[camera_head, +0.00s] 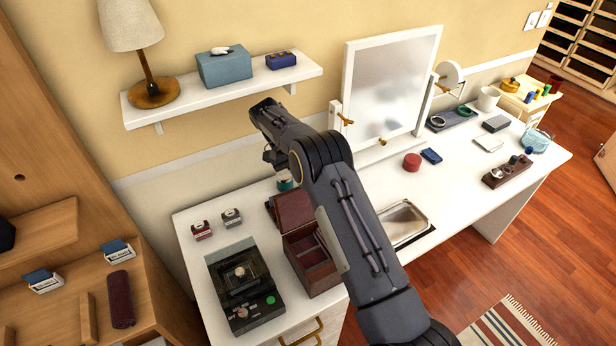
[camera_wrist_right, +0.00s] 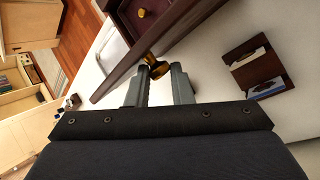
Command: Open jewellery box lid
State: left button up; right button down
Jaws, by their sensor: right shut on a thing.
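The jewellery box (camera_head: 312,267) is dark reddish brown and stands on the white dressing table, with its compartments showing. Its lid (camera_head: 293,211) is raised and tilted back at the rear of the box. My right arm crosses the head view from the lower right and partly covers the lid and the right side of the box. In the right wrist view my right gripper (camera_wrist_right: 163,73) is shut on a gold knob (camera_wrist_right: 152,64) at the edge of the dark wooden lid (camera_wrist_right: 165,42). The fingertips are mostly hidden in the head view. My left gripper is not in view.
A black case (camera_head: 243,290) stands left of the box, with two small boxes (camera_head: 202,230) behind it. A framed mirror (camera_head: 390,85) stands at the back. A wall shelf (camera_head: 225,90) holds a lamp. A metal tray (camera_head: 405,220) lies right of my arm.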

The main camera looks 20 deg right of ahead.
jog(key=shift+a+f+g, duration=0.35)
jog(key=shift+f+g, duration=0.05)
jog(key=shift+f, duration=0.2)
jog(key=c, duration=1.7)
grip_release()
jog(key=o, duration=0.4)
jog(key=shift+w+a, duration=0.15)
jog(key=shift+w, duration=0.1)
jog(key=shift+d, duration=0.25)
